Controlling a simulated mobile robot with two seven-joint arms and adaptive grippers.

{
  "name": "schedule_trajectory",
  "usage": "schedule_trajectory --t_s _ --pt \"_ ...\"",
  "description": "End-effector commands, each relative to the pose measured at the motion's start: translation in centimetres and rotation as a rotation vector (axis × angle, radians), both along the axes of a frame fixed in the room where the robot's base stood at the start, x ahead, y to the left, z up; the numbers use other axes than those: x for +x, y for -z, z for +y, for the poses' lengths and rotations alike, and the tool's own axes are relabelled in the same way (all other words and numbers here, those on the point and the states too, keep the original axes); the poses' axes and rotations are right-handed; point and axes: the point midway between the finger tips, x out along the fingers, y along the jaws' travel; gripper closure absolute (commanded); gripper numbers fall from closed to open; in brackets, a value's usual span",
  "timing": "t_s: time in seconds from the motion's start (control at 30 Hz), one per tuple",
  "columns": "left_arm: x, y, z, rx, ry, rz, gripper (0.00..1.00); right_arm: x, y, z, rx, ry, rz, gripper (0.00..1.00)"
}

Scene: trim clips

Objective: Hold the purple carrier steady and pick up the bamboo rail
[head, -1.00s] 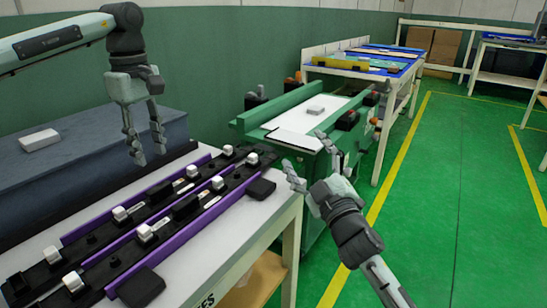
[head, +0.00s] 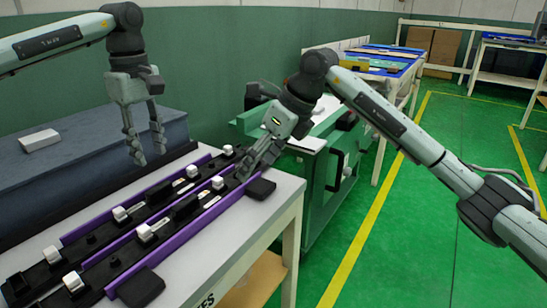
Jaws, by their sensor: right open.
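Two long purple carriers with black fixtures and white clamp blocks lie side by side on the white table; the nearer carrier (head: 180,230) and the farther carrier (head: 85,230) run diagonally. Small tan strips show between clamps, but I cannot tell which is the bamboo rail. My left gripper (head: 150,156) is open and empty, hanging above the back edge of the farther carrier. My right gripper (head: 254,170) is open at the far right end of the nearer carrier, fingers pointing down. Its fingers hide that end, and I cannot tell whether they touch it.
A dark blue-grey block (head: 95,145) stands behind the table with a white box (head: 40,140) on top. A green machine (head: 325,185) stands beyond the table's right end. Black pads (head: 141,287) sit at the carrier's near side.

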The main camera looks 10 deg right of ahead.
Motion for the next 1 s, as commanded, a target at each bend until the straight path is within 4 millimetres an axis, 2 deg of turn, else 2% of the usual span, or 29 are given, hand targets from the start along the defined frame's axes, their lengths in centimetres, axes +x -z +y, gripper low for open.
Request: schedule_trajectory --t_s 0.03,0.1,0.23,0.7,1.0 --pt "0.0 0.0 0.0 0.0 0.0 0.0 0.66 0.3 -0.3 -1.2 -0.049 0.013 -0.006 0.24" --pt "0.0 0.0 0.0 0.0 0.0 0.0 0.66 0.5 -0.4 -2.3 -0.097 0.028 -0.007 0.24" --pt "0.0 0.0 0.0 0.0 0.0 0.0 0.66 0.8 0.0 -3.0 -0.131 0.04 -0.006 0.24" --pt "0.0 0.0 0.0 0.0 0.0 0.0 0.66 2.5 5.9 -1.2 -0.129 0.04 -0.005 0.24" --pt "0.0 0.0 0.0 0.0 0.0 0.0 0.66 2.7 6.7 -0.9 -0.128 0.038 -0.007 0.24"
